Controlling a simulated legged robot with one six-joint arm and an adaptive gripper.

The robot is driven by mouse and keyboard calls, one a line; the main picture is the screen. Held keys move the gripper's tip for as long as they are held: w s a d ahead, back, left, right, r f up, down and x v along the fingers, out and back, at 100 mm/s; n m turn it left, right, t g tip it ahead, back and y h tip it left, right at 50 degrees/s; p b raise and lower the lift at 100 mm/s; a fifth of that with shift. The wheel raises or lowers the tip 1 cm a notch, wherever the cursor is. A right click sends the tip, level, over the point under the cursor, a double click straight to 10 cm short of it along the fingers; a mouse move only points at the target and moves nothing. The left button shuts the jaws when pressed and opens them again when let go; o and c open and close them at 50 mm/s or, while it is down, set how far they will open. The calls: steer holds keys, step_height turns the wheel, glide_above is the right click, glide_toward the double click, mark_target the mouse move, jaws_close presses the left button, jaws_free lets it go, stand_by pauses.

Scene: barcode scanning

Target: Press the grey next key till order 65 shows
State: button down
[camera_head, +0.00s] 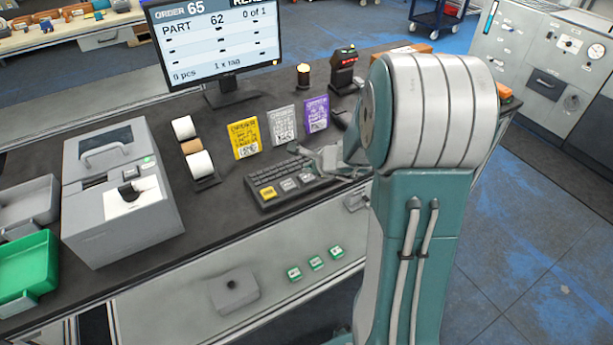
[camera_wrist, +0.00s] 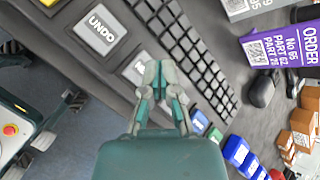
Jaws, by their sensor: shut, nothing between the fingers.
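The monitor (camera_head: 222,45) shows ORDER 65, PART 62, "0 of 1", "0 pcs" and "1 x tag". The keyboard (camera_head: 275,172) lies on the dark bench with a yellow key (camera_head: 267,192), a grey key (camera_head: 290,184) and another grey key (camera_head: 307,178) along its front. In the wrist view one grey key reads UNDO (camera_wrist: 101,31); the grey key beside it (camera_wrist: 132,72) is partly hidden by my fingers. My gripper (camera_wrist: 160,73) is shut and empty, its tips over or at the edge of that key. I cannot tell whether they touch it.
Yellow (camera_head: 243,139), grey (camera_head: 281,125) and purple (camera_head: 316,114) order cards stand behind the keyboard. Label rolls (camera_head: 200,164) and a grey printer (camera_head: 122,190) are to the left. A red-lit scanner (camera_head: 344,68) stands at the back. Bare bench lies between rolls and keyboard.

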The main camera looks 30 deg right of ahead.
mark_target(308, 177)
steer(key=shift+r, duration=2.5)
